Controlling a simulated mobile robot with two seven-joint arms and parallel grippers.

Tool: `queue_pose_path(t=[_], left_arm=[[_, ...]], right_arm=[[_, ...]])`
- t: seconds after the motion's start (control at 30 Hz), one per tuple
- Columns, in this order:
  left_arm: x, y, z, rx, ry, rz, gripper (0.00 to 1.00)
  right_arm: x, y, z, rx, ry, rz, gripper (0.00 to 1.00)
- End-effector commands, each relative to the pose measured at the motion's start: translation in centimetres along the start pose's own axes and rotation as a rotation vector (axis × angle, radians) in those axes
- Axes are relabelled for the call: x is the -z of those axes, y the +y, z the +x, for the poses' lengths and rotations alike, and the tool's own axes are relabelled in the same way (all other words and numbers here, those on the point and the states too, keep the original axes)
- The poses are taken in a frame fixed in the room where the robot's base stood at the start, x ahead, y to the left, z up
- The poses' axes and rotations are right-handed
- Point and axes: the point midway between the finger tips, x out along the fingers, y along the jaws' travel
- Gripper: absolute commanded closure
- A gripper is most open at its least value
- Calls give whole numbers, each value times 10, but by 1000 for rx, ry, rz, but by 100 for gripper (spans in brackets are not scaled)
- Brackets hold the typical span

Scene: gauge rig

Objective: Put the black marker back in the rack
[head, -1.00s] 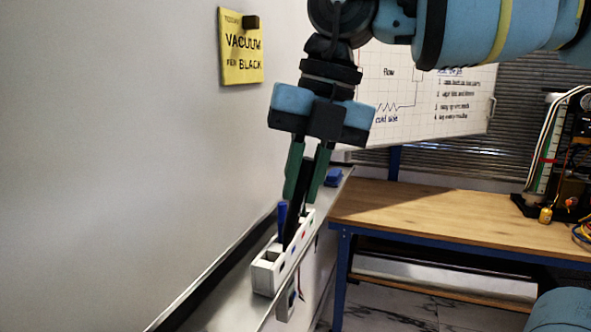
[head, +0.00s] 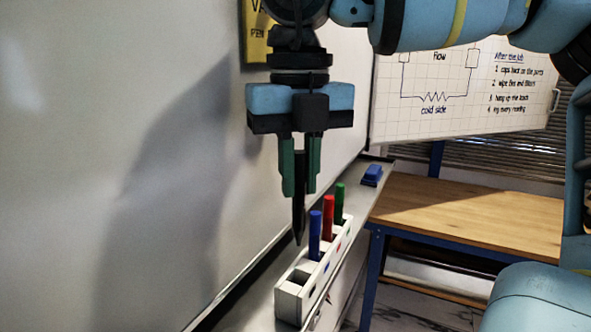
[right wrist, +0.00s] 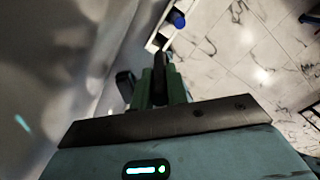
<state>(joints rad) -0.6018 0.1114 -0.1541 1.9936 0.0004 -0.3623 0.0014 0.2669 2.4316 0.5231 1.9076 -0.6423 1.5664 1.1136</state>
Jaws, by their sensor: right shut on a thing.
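The black marker (head: 299,200) points straight down in my right gripper (head: 300,190), which is shut on it. The white rack (head: 288,303) stands on the ledge along the whiteboard. A blue marker (head: 314,235), a red marker (head: 328,215) and a green marker (head: 340,202) stand in it. The near slot (head: 298,280) is empty. The black marker's lower end appears above the rack, left of the blue marker; contact is not visible. In the right wrist view the black marker (right wrist: 160,66) shows beside the rack (right wrist: 153,44) and blue marker (right wrist: 178,19). My left gripper is not in view.
The whiteboard (head: 60,150) rises close on the left. A blue eraser (head: 372,175) lies farther along the ledge (head: 350,262). A wooden table (head: 480,215) is at the right. A yellow note (head: 255,45) is behind my right arm.

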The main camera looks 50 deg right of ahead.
Motion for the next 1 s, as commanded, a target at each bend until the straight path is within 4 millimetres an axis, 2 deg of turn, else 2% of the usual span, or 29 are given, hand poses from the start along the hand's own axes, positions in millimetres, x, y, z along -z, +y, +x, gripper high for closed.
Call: queue_pose_path(t=[0.33,0.8,1.0], left_arm=[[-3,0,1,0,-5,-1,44],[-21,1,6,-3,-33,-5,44],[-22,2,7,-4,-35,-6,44]], right_arm=[[0,0,4,1,1,-1,100],[0,0,35,2,3,-1,100],[0,0,38,0,0,1,100]])
